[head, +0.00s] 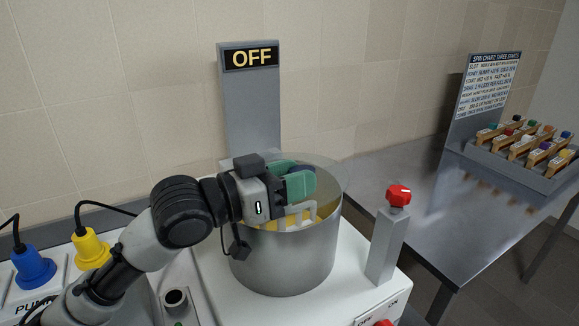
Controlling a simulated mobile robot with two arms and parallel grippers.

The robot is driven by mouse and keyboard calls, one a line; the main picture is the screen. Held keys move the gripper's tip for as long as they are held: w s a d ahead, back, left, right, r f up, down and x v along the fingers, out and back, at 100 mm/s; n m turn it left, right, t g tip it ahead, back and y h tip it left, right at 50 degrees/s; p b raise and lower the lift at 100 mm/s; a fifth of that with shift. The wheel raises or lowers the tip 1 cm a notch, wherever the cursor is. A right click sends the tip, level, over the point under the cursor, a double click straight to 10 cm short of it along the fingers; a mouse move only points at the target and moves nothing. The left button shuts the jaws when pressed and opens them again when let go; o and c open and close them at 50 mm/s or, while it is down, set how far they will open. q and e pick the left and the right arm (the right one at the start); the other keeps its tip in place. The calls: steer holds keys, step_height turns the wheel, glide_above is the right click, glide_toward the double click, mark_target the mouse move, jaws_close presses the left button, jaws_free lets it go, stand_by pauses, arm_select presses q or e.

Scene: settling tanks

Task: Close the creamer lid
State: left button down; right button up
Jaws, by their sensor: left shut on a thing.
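The creamer is a round grey metal drum (283,262) on a white base, with something yellow inside it. A clear, see-through lid (334,166) shows at the drum's top right; it is faint, and its exact tilt is hard to tell. My left gripper (302,182), with green and blue fingers, reaches in from the left over the drum's mouth. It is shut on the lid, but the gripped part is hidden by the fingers. A pale bracket shape (296,214) shows just below the fingers at the rim. My right gripper is out of view.
A grey post with an OFF sign (251,57) stands behind the drum. A red knob (398,195) tops a grey post to the right. Blue (34,268) and yellow (91,248) plugs stand left.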

arm_select(q)
steer(key=shift+f, duration=0.25)
steer(key=c, duration=0.7)
jaws_free()
steer(key=shift+b+v, duration=1.4)
steer(key=shift+v, duration=4.05)
